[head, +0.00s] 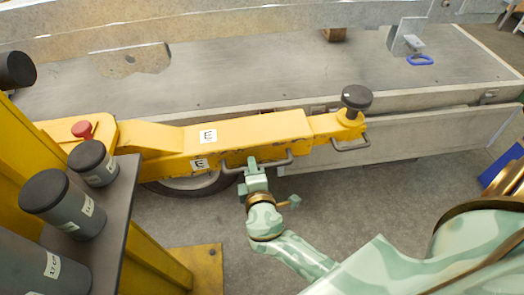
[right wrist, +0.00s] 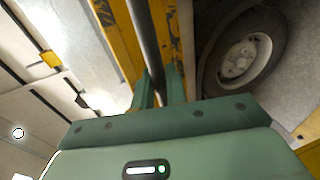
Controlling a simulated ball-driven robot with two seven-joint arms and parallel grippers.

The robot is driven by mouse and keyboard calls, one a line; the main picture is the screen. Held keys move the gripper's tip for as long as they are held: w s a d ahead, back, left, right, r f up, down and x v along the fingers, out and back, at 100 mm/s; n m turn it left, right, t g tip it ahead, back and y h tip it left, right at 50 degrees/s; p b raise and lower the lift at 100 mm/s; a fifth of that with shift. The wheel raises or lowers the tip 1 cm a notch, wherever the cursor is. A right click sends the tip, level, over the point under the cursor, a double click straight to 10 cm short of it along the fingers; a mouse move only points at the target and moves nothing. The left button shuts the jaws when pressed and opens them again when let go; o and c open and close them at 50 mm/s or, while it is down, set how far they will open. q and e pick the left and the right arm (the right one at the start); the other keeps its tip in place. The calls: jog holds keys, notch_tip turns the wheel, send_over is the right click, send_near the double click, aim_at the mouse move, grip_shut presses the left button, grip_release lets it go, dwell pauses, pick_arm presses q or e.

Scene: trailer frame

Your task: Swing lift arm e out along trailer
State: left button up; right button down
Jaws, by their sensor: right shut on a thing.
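The yellow lift arm e (head: 270,133), marked with white "E" labels, reaches from the yellow post at the left towards the right, lying along the trailer (head: 420,141) side. A round black pad (head: 356,97) stands on its outer end. My right gripper (head: 252,168) is shut on the grey bar handle (head: 275,162) on the near side of the arm. In the right wrist view the dark handle bar (right wrist: 146,40) runs between my right gripper's fingers (right wrist: 160,88), with the yellow arm (right wrist: 118,40) behind it. My left gripper is not in view.
A trailer wheel (right wrist: 240,58) sits below the arm. A grey shelf (head: 112,215) with several black-capped cylinders and a yellow post (head: 150,262) crowd the left. A red knob (head: 82,129) tops the arm's inner end. Concrete floor (head: 370,205) is open before the trailer; a blue object (head: 500,165) lies at right.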

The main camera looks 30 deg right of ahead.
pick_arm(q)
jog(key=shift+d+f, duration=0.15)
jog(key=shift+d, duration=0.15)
pick_arm(e)
jog(key=shift+s+a+r+m+h, duration=0.3)
jog(key=shift+s+a+r+m, duration=0.1)
jog(key=shift+s+a, duration=0.3)
jog(key=c, duration=1.5)
grip_release()
jog(key=shift+s, duration=0.1)
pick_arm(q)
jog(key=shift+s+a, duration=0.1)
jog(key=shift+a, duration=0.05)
pick_arm(e)
jog(key=shift+f, duration=0.1)
